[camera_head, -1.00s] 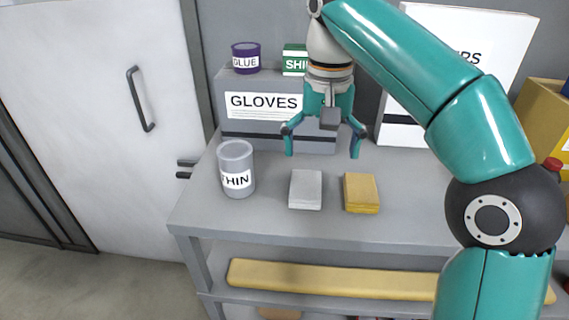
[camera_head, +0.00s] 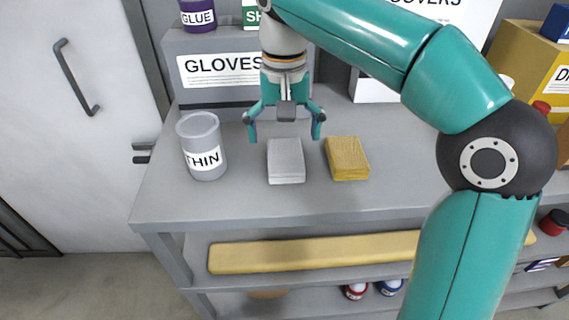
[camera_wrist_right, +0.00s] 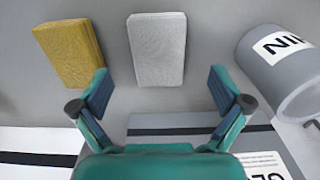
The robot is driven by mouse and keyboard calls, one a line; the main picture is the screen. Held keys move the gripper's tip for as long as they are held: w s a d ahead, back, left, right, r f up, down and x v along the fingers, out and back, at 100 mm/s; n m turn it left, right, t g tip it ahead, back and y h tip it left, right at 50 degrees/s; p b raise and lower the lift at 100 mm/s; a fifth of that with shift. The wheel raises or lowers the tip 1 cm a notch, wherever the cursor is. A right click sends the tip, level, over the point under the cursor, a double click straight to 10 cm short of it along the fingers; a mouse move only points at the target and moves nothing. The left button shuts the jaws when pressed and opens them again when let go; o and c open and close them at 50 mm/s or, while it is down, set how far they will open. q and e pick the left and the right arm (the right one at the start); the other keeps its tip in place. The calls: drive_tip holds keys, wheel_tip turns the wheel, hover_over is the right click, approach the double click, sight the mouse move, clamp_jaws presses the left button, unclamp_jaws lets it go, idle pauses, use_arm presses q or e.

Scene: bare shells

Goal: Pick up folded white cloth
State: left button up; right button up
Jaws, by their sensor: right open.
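The folded white cloth (camera_head: 286,162) lies flat on the top shelf, between a grey can and a folded yellow cloth (camera_head: 347,158). It also shows in the right wrist view (camera_wrist_right: 157,50), ahead of the fingers and between their lines. My right gripper (camera_head: 284,135) is open and empty, with its fingers spread on either side just behind and above the white cloth. In the right wrist view its two fingers (camera_wrist_right: 158,90) are wide apart with nothing between them. My left gripper is not in view.
The grey THIN can (camera_head: 203,150) stands left of the white cloth. The GLOVES box (camera_head: 220,70) is behind, with a purple GLUE tin (camera_head: 197,14) on it. A yellow box (camera_head: 530,75) is at right. The shelf front is clear.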

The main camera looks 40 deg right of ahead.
drive_tip(key=shift+w+d+f, duration=0.1)
drive_tip(key=shift+f, duration=0.9)
drive_tip(key=shift+w+d+f, duration=0.1)
drive_tip(key=shift+w+f, duration=0.05)
drive_tip(key=shift+f, duration=0.8)
drive_tip(key=shift+w+d+f, duration=0.1)
drive_tip(key=shift+f, duration=0.9)
drive_tip(key=c, duration=1.2)
drive_tip(key=shift+r, duration=0.2)
wheel_tip(320, 180, up, 12)
drive_tip(key=p, duration=0.3)
wheel_tip(320, 180, up, 8)
drive_tip(key=p, duration=0.4)
hover_over(285, 154)
drive_tip(key=shift+f, duration=0.2)
